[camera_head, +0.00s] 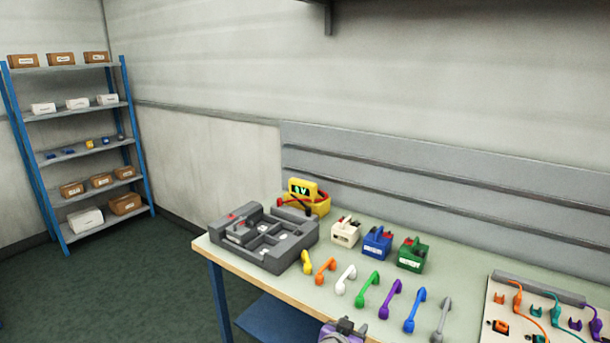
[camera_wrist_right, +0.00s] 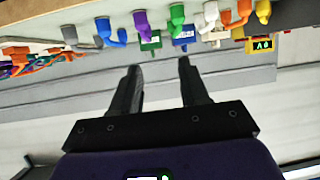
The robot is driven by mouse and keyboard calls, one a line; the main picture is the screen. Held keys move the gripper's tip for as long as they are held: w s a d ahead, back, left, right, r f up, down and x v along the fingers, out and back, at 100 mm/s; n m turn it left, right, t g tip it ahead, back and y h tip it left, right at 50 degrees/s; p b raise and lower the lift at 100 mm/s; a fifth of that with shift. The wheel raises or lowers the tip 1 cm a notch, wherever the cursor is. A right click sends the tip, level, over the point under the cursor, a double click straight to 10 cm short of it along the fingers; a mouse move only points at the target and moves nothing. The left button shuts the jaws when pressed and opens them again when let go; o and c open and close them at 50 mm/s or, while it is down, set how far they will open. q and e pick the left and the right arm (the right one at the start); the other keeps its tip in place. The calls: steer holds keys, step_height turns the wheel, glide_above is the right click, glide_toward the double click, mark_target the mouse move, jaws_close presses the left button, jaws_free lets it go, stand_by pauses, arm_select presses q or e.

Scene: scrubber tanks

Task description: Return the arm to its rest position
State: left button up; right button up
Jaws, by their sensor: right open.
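My right gripper (camera_head: 345,328) shows only in part at the bottom edge of the head view, in front of the workbench (camera_head: 228,259). In the right wrist view, which looks upside down, the right gripper (camera_wrist_right: 160,66) has its two dark fingers apart with nothing between them. The row of coloured handles and the small battery-like blocks lie beyond the fingertips, apart from them. My left gripper is in neither view.
On the bench are a grey tray unit (camera_head: 262,240), a yellow meter (camera_head: 306,194), a white block (camera_head: 345,231), a blue block (camera_head: 376,243), a green block (camera_head: 412,254), several coloured handles (camera_head: 367,290) and a cable board (camera_head: 540,312). Shelves (camera_head: 83,146) stand at the left.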

step_height(320, 180, down, 7)
steer(key=w+d+n+y, duration=0.1)
steer(key=w+y, duration=0.1)
steer(key=s+f+n+g+y, duration=0.1)
steer(key=s+f+g+y, duration=0.1)
steer(key=s+f, duration=0.45)
steer(key=s+f+n+g+y, duration=0.1)
steer(key=s+f+g+y, duration=0.15)
steer(key=f, duration=0.75)
steer(key=s+a+f+g+y, duration=0.1)
steer(key=s+f+g+y, duration=0.1)
steer(key=s, duration=0.8)
steer(key=s+a+f+g+y, duration=0.2)
steer(key=s+f+g, duration=0.2)
steer(key=s, duration=0.7)
step_height(320, 180, down, 2)
steer(key=shift+s+f, duration=0.1)
steer(key=shift+s, duration=0.05)
